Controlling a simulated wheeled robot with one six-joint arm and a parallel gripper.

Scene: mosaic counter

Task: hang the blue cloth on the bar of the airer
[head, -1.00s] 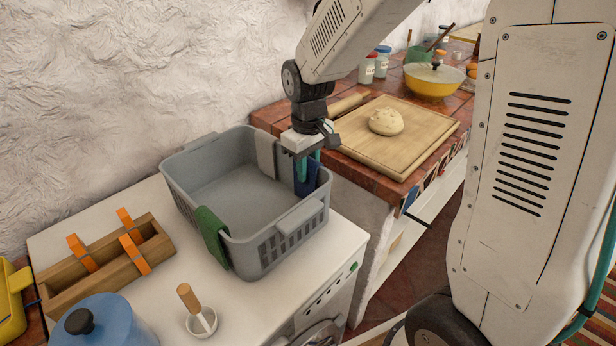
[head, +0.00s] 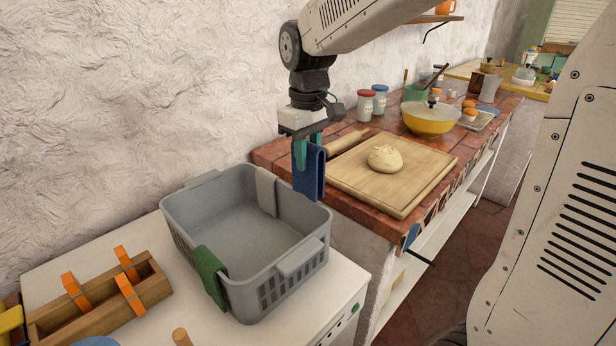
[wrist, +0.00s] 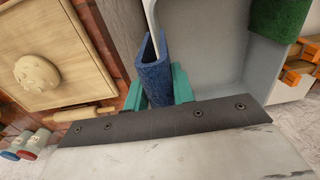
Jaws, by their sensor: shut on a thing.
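The blue cloth (head: 311,178) hangs folded from my gripper (head: 308,152), pinched between its teal fingers. In the head view it is above the right end of the grey basket (head: 290,262), its lower end in front of the basket's far right corner. In the wrist view the folded cloth (wrist: 154,75) sits between the fingers (wrist: 158,92), with the basket wall beyond it. Whether its lower edge still touches the rim I cannot tell. The airer and its bar are not in either view.
A green cloth (head: 210,275) and a grey cloth (head: 266,190) hang over the basket's rim. Right of it, the tiled counter holds a board (head: 405,195) with dough, a rolling pin (head: 347,141), jars and a yellow bowl (head: 430,120). A wooden box with orange clips (head: 95,300) stands left.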

